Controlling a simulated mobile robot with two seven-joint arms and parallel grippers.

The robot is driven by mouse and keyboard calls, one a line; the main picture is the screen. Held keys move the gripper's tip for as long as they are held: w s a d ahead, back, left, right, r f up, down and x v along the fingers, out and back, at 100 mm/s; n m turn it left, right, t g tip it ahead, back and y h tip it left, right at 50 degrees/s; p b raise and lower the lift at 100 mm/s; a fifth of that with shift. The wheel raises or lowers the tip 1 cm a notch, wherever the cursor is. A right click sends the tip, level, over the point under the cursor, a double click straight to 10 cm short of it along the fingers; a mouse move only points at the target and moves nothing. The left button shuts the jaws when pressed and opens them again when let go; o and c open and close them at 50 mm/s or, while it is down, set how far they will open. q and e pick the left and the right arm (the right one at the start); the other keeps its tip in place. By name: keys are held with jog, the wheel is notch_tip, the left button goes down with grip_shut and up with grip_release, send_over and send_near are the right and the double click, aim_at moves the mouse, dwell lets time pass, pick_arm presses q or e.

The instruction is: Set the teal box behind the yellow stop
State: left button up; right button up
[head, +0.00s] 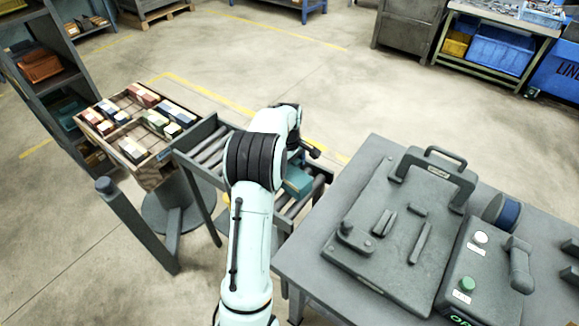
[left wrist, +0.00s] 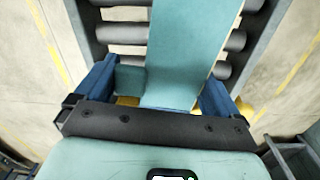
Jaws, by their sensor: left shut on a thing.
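The teal box (head: 297,183) shows in part beside my left arm, over the roller conveyor in the head view. In the left wrist view the box (left wrist: 190,50) lies between the two blue fingers of my left gripper (left wrist: 158,88), which is shut on it. The box extends away over the grey rollers; I cannot tell if it touches them. Yellow parts, likely of the yellow stop (left wrist: 128,100), peek out near the fingertips at the box's near end, mostly hidden. In the head view my arm hides the gripper's fingers. My right gripper is not in view.
The roller conveyor (head: 212,150) has raised side rails. A wooden tray (head: 150,172) with several coloured blocks stands to its left. A grey table (head: 300,262) with a fixture plate and a control box (head: 478,270) stands close on the right.

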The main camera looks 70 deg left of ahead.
pick_arm(q)
jog(key=shift+f, duration=0.35)
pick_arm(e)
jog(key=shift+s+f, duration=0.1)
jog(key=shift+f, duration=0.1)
pick_arm(q)
jog(key=o, duration=0.7)
dwell(0.3)
jog(key=shift+r+p, duration=1.4)
jog(key=shift+r, duration=1.1)
jog(key=shift+r+p, duration=0.9)
jog(key=shift+r, duration=0.65)
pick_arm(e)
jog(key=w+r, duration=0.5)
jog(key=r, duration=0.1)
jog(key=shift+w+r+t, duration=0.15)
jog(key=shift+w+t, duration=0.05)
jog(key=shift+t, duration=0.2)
pick_arm(q)
jog(key=shift+s, duration=0.1)
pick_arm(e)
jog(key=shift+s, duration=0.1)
